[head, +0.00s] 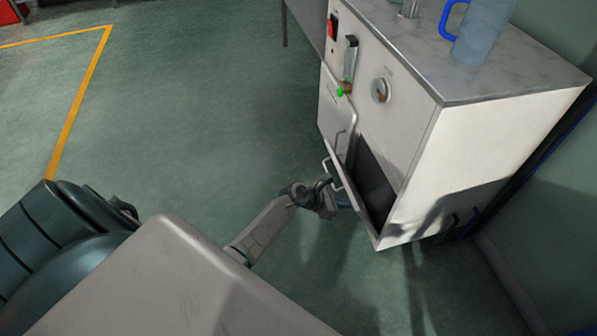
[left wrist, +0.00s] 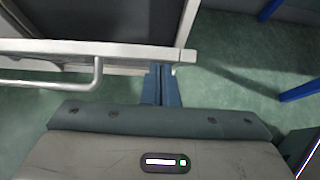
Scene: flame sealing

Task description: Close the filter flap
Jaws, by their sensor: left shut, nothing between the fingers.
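The filter flap (head: 357,212) is a pale panel low on the front of the white cabinet. It stands tilted outward, with a dark opening behind it and a metal handle (head: 333,174) on its outer face. My left gripper (head: 343,201) is at the outer side of the flap, below the handle and partly hidden by my wrist. In the left wrist view its blue fingers (left wrist: 162,72) are together and empty. Their tips are at the pale flap edge (left wrist: 120,49), near its right corner; contact is unclear. The handle (left wrist: 50,84) lies left of the fingers. My right gripper is out of view.
The white cabinet (head: 460,150) carries a gauge (head: 380,91), a red switch (head: 333,27) and a green-lit part (head: 341,92). A blue-handled jug (head: 484,32) stands on its top. Green floor (head: 190,130) is clear to the left.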

